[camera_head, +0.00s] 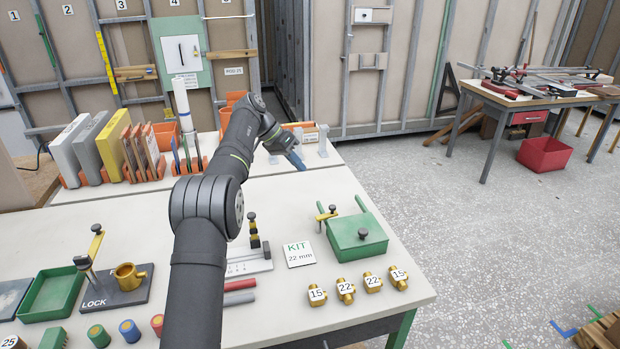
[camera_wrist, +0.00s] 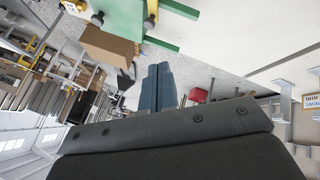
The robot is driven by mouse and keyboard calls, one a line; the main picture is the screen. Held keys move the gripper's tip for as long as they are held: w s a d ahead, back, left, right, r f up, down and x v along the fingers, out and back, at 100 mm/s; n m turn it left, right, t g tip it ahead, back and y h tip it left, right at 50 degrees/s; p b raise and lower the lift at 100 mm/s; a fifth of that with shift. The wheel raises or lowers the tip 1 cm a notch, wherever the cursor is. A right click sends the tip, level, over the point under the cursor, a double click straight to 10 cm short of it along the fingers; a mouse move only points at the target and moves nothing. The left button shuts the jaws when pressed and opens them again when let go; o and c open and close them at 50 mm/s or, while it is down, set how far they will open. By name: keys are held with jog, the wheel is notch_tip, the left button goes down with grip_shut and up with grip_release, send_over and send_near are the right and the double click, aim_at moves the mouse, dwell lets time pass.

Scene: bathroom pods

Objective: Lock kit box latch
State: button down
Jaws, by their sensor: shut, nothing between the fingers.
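The green kit box (camera_head: 357,238) stands at the right part of the near bench, its lid down with a black knob on top. Two green bars stick out from its far side. The latch (camera_head: 326,216), a short yellow bar with a black knob, sits at the box's far left; whether it crosses the lid is unclear. My gripper (camera_head: 298,161) is beyond the box, above the far bench, apart from it. Its blue fingers (camera_wrist: 158,86) are together and empty in the wrist view. That view is upside down and shows the green box (camera_wrist: 112,18) and yellow latch (camera_wrist: 150,14) at its top.
A KIT 22 mm card (camera_head: 299,254) lies left of the box. Several brass fittings (camera_head: 346,291) stand in front of it. A black-knobbed fixture (camera_head: 254,240) stands left of the card. My arm crosses the bench's middle. Bare bench top lies right of the box.

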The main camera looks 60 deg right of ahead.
jog(key=shift+v, duration=1.1)
jog(key=x, duration=1.4)
jog(key=shift+w+a+f+n+t+h, duration=0.4)
jog(key=shift+w+f+n+h, duration=0.1)
jog(key=shift+n, duration=0.45)
jog(key=shift+w+a+f+n+t+h, duration=0.3)
jog(key=shift+w+f+n+t+h, duration=0.15)
jog(key=shift+n, duration=0.55)
jog(key=shift+w+a+f+n+t+h, duration=0.4)
jog(key=shift+w+n, duration=0.15)
jog(key=shift+n, duration=0.4)
jog(key=shift+d, duration=0.2)
